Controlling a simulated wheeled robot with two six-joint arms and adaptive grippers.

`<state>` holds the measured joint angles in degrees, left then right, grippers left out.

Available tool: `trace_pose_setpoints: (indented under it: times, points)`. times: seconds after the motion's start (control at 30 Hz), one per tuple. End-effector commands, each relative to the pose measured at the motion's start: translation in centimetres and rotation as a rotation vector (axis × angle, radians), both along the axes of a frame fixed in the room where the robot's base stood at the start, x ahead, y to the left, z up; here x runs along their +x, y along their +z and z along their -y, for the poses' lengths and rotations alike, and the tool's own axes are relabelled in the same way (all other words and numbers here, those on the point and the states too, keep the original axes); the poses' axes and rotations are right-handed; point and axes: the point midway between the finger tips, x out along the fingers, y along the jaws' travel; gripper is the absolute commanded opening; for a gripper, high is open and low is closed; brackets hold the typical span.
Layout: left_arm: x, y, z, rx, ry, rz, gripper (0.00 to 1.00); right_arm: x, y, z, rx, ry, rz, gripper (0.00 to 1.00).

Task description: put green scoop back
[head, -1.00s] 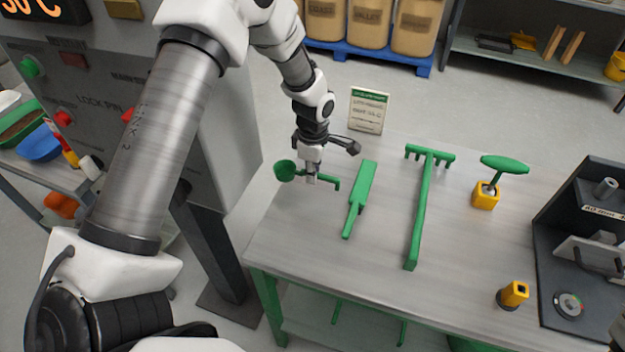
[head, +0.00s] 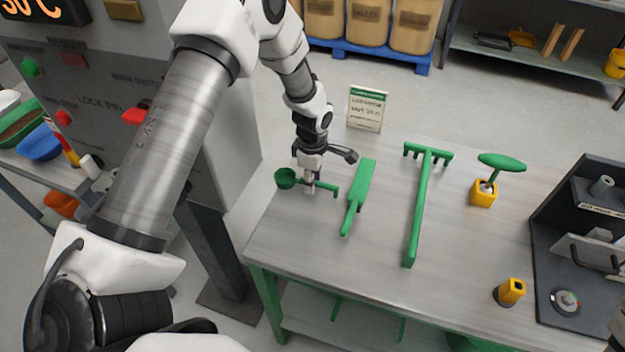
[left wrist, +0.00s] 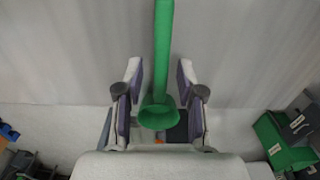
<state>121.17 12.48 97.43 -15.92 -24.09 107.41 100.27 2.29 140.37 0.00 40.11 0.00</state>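The green scoop (head: 286,179) lies at the left end of the workbench, its cup to the left and its thin handle to the right. In the left wrist view its handle and cup (left wrist: 158,117) show between my fingers. My left gripper (head: 310,187) points down over the handle; it also shows in the left wrist view (left wrist: 158,85). Its two fingers stand apart, one on each side of the handle, with gaps on both sides. Part of the handle is hidden by the gripper in the head view. My right gripper is not in view.
A green flat-bladed tool (head: 359,195) lies just right of the scoop. Beyond it are a green rake (head: 419,205), a green-handled tool in a yellow holder (head: 483,194) and another yellow holder (head: 510,292). A sign (head: 367,109) stands at the back edge. A grey machine cabinet stands left.

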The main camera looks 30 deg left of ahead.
Motion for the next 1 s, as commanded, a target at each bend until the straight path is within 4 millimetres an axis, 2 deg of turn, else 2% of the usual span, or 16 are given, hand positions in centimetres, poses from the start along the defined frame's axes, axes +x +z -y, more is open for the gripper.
trace_pose_setpoints:
  times: [0.17, 0.4, 0.5, 0.63, 1.0]
  points:
    - [0.1, 3.3, 0.0, 0.0, 0.001, 0.005, 0.38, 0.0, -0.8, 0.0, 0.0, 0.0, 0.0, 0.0]
    - [0.1, 9.4, 0.0, 0.001, 0.0, 0.005, 0.38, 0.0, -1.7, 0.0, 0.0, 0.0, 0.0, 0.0]
    - [0.1, 11.0, 0.0, 0.002, 0.0, 0.005, 0.38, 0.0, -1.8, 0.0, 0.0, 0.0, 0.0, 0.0]
    - [0.0, 11.7, 0.0, 0.001, 0.0, 0.002, 0.38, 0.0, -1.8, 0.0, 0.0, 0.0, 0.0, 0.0]
    - [0.0, 11.8, 0.0, 0.002, 0.0, 0.001, 0.38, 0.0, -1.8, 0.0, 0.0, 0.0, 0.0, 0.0]
